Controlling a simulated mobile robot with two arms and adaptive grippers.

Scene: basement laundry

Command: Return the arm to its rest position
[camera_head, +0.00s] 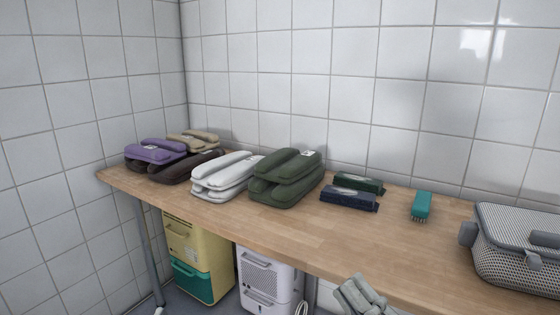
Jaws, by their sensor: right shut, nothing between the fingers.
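My right gripper (360,294) shows at the bottom edge, right of centre, in front of the wooden counter's front edge. It is grey, its fingers are shut, and nothing is held between them. The rest of the right arm is cut off by the bottom of the frame. My left gripper is not in view. The wooden counter (290,238) runs along the tiled wall, and the gripper appears apart from the things on it.
White (225,175), green (288,176) and purple (155,152) rounded items stand toward the left. Dark green (358,183) and navy (349,198) packs, a teal brush (421,206) and a grey patterned case (515,245) lie rightward. A yellow-teal cabinet (196,250) stands below. The counter's front middle is clear.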

